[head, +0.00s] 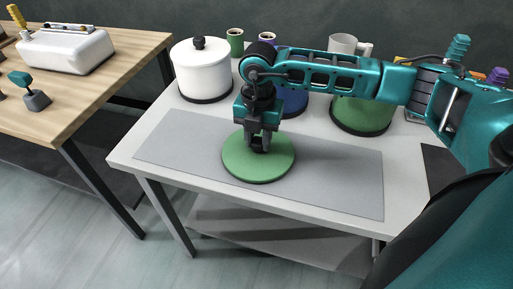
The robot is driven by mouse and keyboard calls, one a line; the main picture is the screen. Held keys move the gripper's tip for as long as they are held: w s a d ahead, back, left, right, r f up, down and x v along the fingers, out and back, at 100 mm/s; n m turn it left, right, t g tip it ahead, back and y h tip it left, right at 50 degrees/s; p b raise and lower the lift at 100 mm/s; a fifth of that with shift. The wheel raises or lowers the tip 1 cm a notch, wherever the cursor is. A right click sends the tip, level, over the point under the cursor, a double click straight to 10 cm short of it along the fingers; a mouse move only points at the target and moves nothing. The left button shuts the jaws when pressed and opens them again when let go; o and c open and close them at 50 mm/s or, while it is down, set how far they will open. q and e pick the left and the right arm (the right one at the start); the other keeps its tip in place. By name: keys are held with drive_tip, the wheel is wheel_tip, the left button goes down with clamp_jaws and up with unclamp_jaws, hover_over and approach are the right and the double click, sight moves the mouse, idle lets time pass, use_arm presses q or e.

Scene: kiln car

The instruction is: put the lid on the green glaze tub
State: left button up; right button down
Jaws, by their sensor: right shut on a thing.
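The round green lid (240,168) is on or just above the grey mat near the front of the white table; I cannot tell whether it touches. My right gripper (258,145) points down and is shut on the lid's dark knob, which the fingers mostly hide. The green glaze tub (360,117) stands behind and to the right of the lid. My right arm crosses in front of its upper part, so its rim and top are hidden. My left gripper is not in view.
A white tub (203,78) with its lid on stands at the back left. A blue tub (294,102) stands behind my right gripper, partly hidden. Small green (235,44) and purple (267,39) cups and a white mug (342,44) stand behind. The grey mat (335,180) is clear right of the lid.

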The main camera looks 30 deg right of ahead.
drive_tip(key=shift+r+p, duration=0.45)
drive_tip(key=shift+r, duration=0.1)
idle(0.6)
drive_tip(key=shift+r+p, duration=1.2)
drive_tip(key=shift+r, duration=0.4)
drive_tip(key=shift+r, duration=0.1)
drive_tip(key=shift+r+p, duration=0.95)
drive_tip(key=shift+r, duration=0.25)
drive_tip(key=shift+r+p, duration=0.75)
drive_tip(key=shift+r, duration=0.5)
wheel_tip(320, 180, up, 7)
hover_over(258, 140)
drive_tip(key=s+d+f, duration=0.1)
drive_tip(key=s+d, duration=0.1)
drive_tip(key=d, duration=1.4)
drive_tip(key=s+d+f+b, duration=0.1)
drive_tip(key=d, duration=1.5)
drive_tip(key=shift+s+d+f, duration=0.35)
drive_tip(key=shift+s, duration=0.05)
